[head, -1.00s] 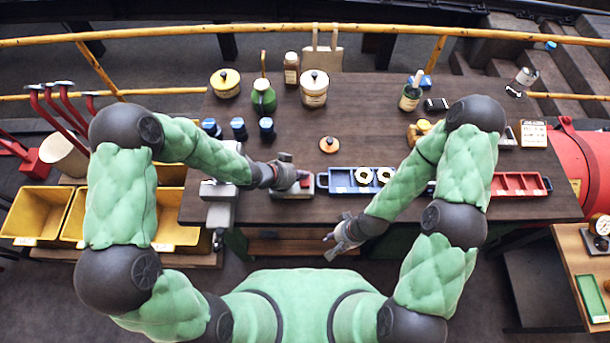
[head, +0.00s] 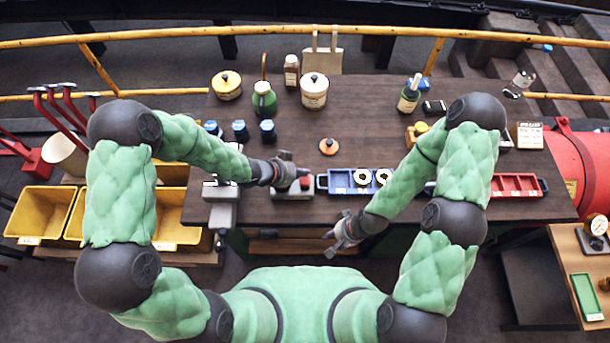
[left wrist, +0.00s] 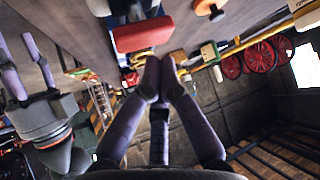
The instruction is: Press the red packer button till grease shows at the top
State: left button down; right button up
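The packer (head: 292,194) is a small grey box with a red button (head: 305,183), near the front of the dark bench. The red button looks like a wide red block in the left wrist view (left wrist: 143,35). My left gripper (head: 295,173) is over the packer. In the left wrist view its fingertips (left wrist: 160,62) are together, empty, and close beside the red button; I cannot tell whether they touch it. I see no grease at the packer, and its top is partly hidden by the gripper. My right gripper (head: 331,246) hangs at the bench's front edge, empty, its fingers apart.
A blue tray (head: 340,181) with pale rings is right of the packer, and a red tray (head: 518,186) is farther right. An orange-topped knob (head: 328,146), a green oil can (head: 264,99) and several jars stand behind.

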pick_arm(q)
notch_tip(320, 180, up, 5)
jog(key=p, duration=0.4)
jog(key=shift+p, duration=0.35)
jog(key=shift+w+a, duration=0.1)
jog(key=shift+w, duration=0.05)
dwell(1.9)
